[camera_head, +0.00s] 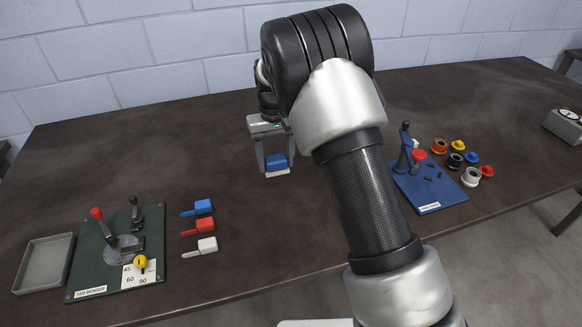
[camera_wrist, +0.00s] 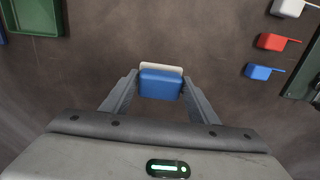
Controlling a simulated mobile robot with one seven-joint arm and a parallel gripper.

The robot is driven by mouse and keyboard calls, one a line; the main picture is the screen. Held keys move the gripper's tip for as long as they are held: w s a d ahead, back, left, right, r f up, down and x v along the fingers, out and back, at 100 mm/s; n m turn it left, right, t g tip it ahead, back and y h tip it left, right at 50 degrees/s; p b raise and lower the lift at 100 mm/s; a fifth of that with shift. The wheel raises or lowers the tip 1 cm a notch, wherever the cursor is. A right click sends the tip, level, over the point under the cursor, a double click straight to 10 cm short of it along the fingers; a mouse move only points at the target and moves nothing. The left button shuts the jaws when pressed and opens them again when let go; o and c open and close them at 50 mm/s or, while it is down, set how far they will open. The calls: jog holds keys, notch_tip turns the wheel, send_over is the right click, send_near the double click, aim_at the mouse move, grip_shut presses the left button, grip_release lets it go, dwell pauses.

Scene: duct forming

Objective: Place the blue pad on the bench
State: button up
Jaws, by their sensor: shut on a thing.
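My gripper (camera_head: 276,164) is shut on a blue pad (camera_head: 276,161) with a white layer along its underside. The wrist view shows the blue pad (camera_wrist: 160,84) between the two fingers, with the white edge showing past it. The pad is over the dark brown bench (camera_head: 120,150), toward its back middle. I cannot tell whether the white underside touches the bench or hangs just above it.
A blue tab (camera_head: 203,206), a red tab (camera_head: 204,225) and a white tab (camera_head: 207,245) lie in a column beside the green tab bender board (camera_head: 100,275). A grey tray (camera_head: 27,268) is at far left. A blue fixture board (camera_head: 440,192) and several coloured spools stand right. The bench's back left is clear.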

jog(key=shift+w+f, duration=0.1)
jog(key=shift+f, duration=3.3)
jog(key=shift+f, duration=0.1)
jog(key=o, duration=1.1)
jog(key=shift+c, duration=0.2)
